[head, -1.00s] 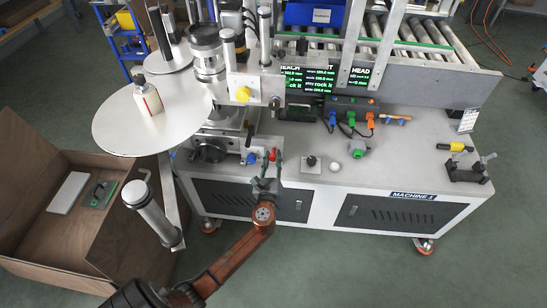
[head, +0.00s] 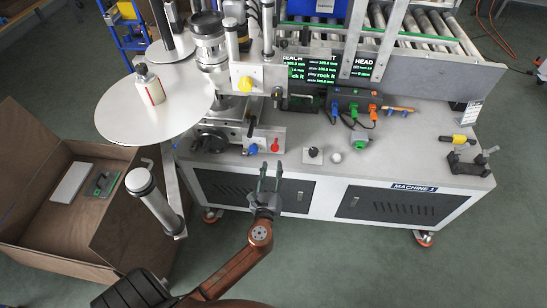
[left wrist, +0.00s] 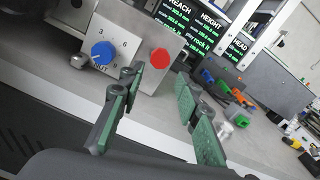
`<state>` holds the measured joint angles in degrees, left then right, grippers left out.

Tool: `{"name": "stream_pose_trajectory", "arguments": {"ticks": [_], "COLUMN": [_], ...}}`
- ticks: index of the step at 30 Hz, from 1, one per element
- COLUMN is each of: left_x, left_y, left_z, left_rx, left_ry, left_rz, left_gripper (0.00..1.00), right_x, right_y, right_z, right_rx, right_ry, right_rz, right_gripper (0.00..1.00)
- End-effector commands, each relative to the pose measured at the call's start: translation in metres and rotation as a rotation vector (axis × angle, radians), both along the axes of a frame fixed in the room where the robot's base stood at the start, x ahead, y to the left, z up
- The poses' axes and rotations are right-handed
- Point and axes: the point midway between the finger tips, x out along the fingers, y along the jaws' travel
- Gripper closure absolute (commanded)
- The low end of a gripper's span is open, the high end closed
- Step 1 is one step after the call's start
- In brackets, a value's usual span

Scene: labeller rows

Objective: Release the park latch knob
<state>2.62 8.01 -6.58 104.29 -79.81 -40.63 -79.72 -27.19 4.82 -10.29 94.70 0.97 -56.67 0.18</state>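The labeller's front block carries a red knob (head: 275,144) and a blue dial knob (head: 253,149) side by side. In the left wrist view the red knob (left wrist: 159,58) is just beyond and between my fingertips, and the blue knob (left wrist: 102,52) with a numbered scale is to its left. No readable label shows which one is the park latch knob. My left gripper (head: 271,168) is open and empty, in front of the red knob and apart from it. My right gripper is out of view.
A round white disc (head: 125,115) and a metal post (head: 150,195) stand at the left.

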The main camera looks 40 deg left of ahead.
Motion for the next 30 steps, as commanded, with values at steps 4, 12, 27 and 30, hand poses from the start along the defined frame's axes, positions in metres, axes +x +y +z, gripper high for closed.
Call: {"name": "stream_pose_trajectory", "arguments": {"ticks": [4, 12, 27, 30], "left_x": [-0.016, -0.023, -0.025, -0.035], "left_y": [-0.009, -0.014, -0.011, -0.001], "left_z": [0.000, 0.000, -0.009, -0.040], "left_rx": [0.000, 0.000, -0.033, -0.160], "left_ry": [0.000, 0.000, 0.005, 0.018], "left_rz": [0.001, 0.001, 0.006, 0.028], "left_gripper": [0.69, 0.69, 0.69, 0.69], "right_x": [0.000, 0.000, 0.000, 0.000], "right_y": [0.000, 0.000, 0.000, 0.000], "right_z": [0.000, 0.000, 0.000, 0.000], "right_rx": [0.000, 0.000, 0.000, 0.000], "right_ry": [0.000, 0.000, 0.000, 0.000], "right_rz": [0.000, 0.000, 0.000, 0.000], "right_gripper": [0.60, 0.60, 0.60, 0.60]}}
